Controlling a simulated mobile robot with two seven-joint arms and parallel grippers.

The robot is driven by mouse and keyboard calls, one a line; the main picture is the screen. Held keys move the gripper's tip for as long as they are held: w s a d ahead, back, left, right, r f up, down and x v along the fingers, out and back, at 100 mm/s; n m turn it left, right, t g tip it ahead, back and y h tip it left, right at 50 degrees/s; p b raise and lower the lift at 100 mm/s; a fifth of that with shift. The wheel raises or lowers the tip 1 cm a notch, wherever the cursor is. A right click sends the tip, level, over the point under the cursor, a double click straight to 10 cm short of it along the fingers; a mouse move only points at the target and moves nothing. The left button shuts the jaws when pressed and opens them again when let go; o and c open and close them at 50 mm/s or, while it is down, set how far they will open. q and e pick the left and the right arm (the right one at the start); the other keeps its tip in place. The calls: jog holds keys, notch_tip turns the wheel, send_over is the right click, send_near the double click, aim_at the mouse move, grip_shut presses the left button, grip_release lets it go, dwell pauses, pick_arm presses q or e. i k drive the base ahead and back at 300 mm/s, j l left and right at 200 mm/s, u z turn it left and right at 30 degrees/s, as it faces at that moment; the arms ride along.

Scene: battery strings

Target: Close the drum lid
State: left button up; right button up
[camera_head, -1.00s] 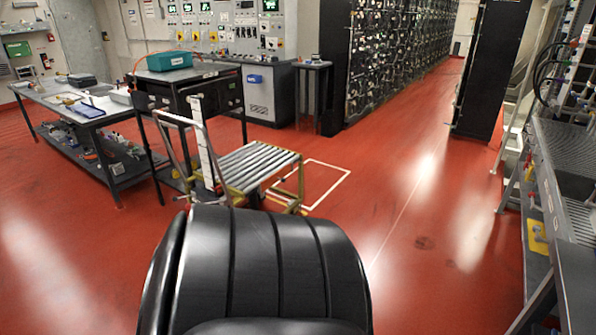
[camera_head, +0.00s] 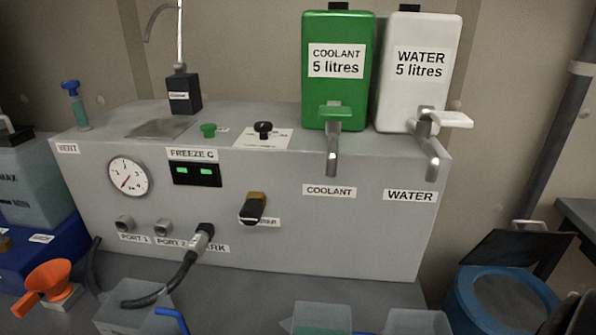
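A blue drum (camera_head: 456,312) with a round blue rim stands at the lower right, beside the grey bench unit. Its bottom is cut off by the frame. A dark flat panel (camera_head: 515,248), which looks like its lid, stands raised and tilted at the back of the rim. The drum's top is uncovered and shows a blue-grey inside. A small pale piece (camera_head: 530,226) shows just above the panel. Neither of my grippers is in view.
The grey unit (camera_head: 320,240) carries a green coolant tank (camera_head: 337,90) and a white water tank (camera_head: 415,85), with taps projecting forward. Clear containers (camera_head: 322,318) stand in front. An orange funnel (camera_head: 48,280) is at left. A dark pole (camera_head: 560,140) rises behind the drum.

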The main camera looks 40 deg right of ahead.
aim_at(515, 248)
jog(key=z, duration=2.65)
jog(key=i+l+u, duration=0.1)
jog(key=l, duration=0.25)
jog(key=i+l, duration=0.2)
jog(key=l, duration=0.15)
jog(key=i+l+u, duration=0.15)
jog(key=l, duration=0.2)
jog(key=i+l+u, duration=0.1)
jog(key=l, duration=0.3)
jog(key=i+l, duration=0.1)
jog(key=l, duration=0.25)
jog(key=u, duration=0.05)
